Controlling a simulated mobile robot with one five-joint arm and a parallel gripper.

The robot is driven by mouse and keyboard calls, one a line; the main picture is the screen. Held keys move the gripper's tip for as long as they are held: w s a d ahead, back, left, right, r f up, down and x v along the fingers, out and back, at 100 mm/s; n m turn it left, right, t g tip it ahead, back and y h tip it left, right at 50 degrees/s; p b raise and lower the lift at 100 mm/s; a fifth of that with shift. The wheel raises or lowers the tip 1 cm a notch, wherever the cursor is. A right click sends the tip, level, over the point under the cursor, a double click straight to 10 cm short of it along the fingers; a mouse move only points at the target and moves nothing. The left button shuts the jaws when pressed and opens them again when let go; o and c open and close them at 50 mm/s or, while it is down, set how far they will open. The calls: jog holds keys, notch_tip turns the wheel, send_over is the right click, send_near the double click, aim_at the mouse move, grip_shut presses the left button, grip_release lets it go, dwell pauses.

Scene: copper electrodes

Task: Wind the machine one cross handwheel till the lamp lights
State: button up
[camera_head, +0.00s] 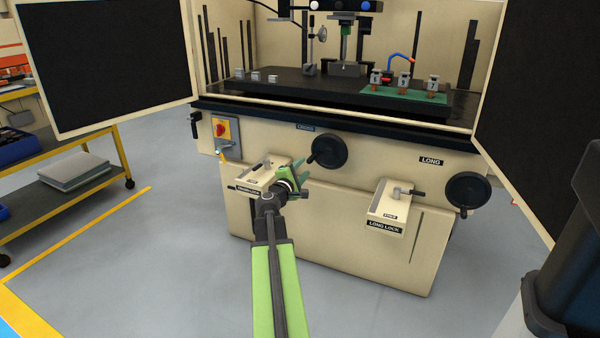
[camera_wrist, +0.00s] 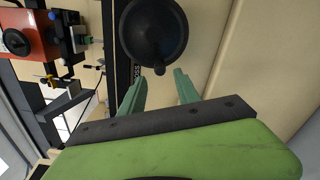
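The cross handwheel (camera_head: 328,151) is a black disc on the machine's cream front, beside a label (camera_head: 305,127) that appears to read CROSS. It shows close up at the top of the wrist view (camera_wrist: 152,32), with a small knob at its lower rim. My gripper (camera_head: 299,172) is left of and below the wheel. Its two green fingers stand apart in the wrist view (camera_wrist: 160,88), with nothing between them, short of the wheel. Small round lights (camera_head: 340,6) show at the top of the machine; I cannot tell which lamp is meant or whether one is lit.
The CROSS LOCK ledge (camera_head: 250,186) with its handle is just left of my gripper. The LONG LOCK ledge (camera_head: 392,212) and LONG handwheel (camera_head: 468,190) are to the right. A red knob on a yellow plate (camera_head: 221,129) is at left. Dark open doors (camera_head: 105,60) flank the machine.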

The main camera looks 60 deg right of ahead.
aim_at(308, 162)
jog(key=shift+w+d, duration=0.15)
jog(key=shift+d, duration=2.35)
jog(key=shift+d, duration=0.25)
jog(key=shift+c, duration=0.2)
grip_shut()
